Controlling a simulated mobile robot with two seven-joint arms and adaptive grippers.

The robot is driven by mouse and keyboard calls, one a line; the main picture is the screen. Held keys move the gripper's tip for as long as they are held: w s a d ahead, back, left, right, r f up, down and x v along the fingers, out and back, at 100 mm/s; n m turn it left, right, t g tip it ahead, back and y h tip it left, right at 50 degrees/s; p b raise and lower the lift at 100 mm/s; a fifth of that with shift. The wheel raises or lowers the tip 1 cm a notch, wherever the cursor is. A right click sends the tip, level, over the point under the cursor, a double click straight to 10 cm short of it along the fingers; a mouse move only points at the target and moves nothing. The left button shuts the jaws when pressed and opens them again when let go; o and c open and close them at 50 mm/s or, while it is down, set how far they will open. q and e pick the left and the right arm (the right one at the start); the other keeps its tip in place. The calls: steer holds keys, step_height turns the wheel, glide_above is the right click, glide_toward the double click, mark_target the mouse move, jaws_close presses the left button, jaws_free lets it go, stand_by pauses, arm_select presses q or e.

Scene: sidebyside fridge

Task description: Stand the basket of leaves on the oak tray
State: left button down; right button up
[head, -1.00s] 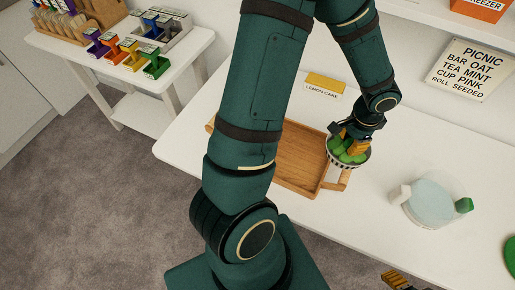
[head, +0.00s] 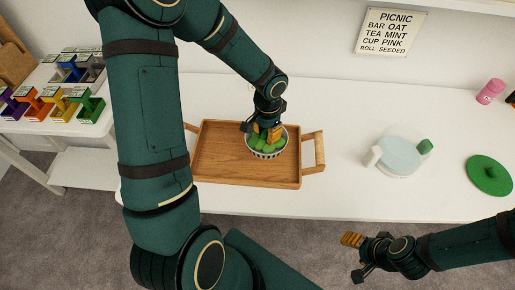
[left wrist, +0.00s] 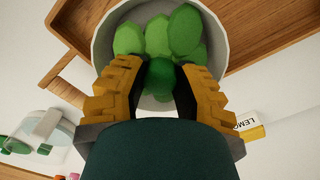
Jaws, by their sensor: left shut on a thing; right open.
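The oak tray (head: 225,165) lies on the white table, with a handle at each end. The basket of leaves (head: 268,154), a striped bowl-shaped basket with green leaves, is over the right part of the tray. I cannot tell whether its base touches the tray floor. My left gripper (head: 268,133) comes down from above and is shut in among the leaves at the basket's top. In the left wrist view its yellow fingers flank a dark green piece in the pale-rimmed basket (left wrist: 105,35). My right gripper (head: 352,258) is open and empty in front of the table.
A glass teapot (head: 400,155) and a green lid (head: 488,174) stand right of the tray. A pink container (head: 490,91) is at the back right. A picnic sign (head: 391,31) hangs on the wall. A side table at left holds coloured holders (head: 60,104).

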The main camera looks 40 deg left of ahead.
mark_target(266, 145)
arm_select(q)
step_height(266, 145, down, 4)
steer(key=shift+r+b, duration=0.25)
steer(key=shift+b, duration=0.05)
steer(key=shift+f+b, duration=0.35)
steer(key=shift+f, duration=0.95)
steer(key=shift+f, duration=0.15)
steer(key=c, duration=0.8)
jaws_free()
steer(key=shift+o, duration=0.2)
